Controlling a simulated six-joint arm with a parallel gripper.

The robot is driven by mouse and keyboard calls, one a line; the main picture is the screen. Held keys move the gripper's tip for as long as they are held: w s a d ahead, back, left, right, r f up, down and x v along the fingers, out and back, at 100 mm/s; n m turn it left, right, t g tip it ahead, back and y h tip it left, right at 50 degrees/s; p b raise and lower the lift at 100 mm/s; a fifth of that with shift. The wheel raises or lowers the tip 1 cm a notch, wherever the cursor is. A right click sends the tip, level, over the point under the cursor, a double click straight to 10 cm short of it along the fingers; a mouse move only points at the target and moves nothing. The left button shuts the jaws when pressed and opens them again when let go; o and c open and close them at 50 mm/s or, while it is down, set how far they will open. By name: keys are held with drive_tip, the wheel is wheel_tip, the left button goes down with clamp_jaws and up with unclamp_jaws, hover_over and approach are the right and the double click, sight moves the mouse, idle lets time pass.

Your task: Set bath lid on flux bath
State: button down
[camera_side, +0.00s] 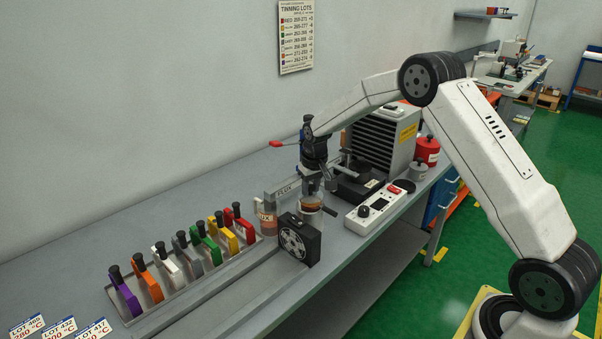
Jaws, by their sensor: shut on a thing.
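My gripper (316,168) points down at the middle of the bench, directly above the flux bath. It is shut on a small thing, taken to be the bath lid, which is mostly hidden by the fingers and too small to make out. The flux bath (310,203) is a small round vessel with amber contents, beside a grey plate marked FLUX. Whether the lid touches its rim cannot be told from this view.
A black case with a round disc (299,240) stands just in front of the bath. A glass jar (266,215) is to its left. Several coloured holders (202,248) fill a rack at left. A white control box (380,207) and grey finned unit (383,140) stand at right.

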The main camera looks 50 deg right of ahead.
drive_tip(key=shift+f, duration=0.35)
idle(0.7)
drive_tip(key=shift+c, duration=1.6)
unclamp_jaws()
drive_tip(key=shift+o, duration=0.2)
drive_tip(key=shift+o, duration=1.4)
drive_tip(key=shift+r, duration=0.1)
drive_tip(key=shift+r, duration=3.45)
drive_tip(key=shift+s+a, duration=0.1)
